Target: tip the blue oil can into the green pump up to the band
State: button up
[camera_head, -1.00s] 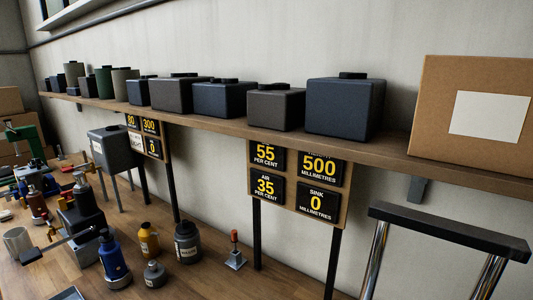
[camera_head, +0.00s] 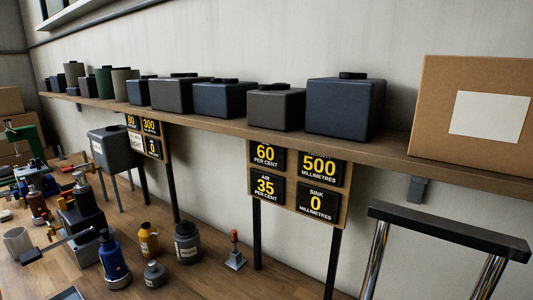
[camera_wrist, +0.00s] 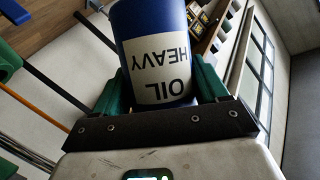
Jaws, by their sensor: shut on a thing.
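My gripper (camera_wrist: 160,75) is shut on the blue oil can (camera_wrist: 150,22), with a green jaw on either side of it in the wrist view. The can's white label reads OIL HEAVY upside down in that picture. Its top and spout are out of that frame. A green device (camera_head: 27,142) stands at the far left in the head view; I cannot tell whether it is the green pump. No band shows clearly. I cannot make out my gripper in the head view.
A blue bottle (camera_head: 114,262), a yellow bottle (camera_head: 149,241) and a grey jar (camera_head: 187,245) stand on the wooden bench. A black-topped rail (camera_head: 445,230) is at right.

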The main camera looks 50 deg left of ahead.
dwell(0.6)
jog(key=shift+r+m+y, duration=0.15)
jog(key=shift+m+y, duration=0.15)
jog(key=shift+m, duration=0.2)
dwell(2.0)
jog(key=shift+w+d+m+b, duration=0.1)
jog(key=shift+m+b, duration=0.25)
jog(key=shift+m, duration=0.05)
jog(key=shift+r+n+p, duration=0.1)
jog(key=shift+n+p, duration=0.2)
jog(key=shift+p, duration=0.25)
jog(key=shift+f+n+h+p, duration=0.3)
jog(key=shift+n+h+p, duration=0.2)
jog(key=shift+n+p, duration=0.45)
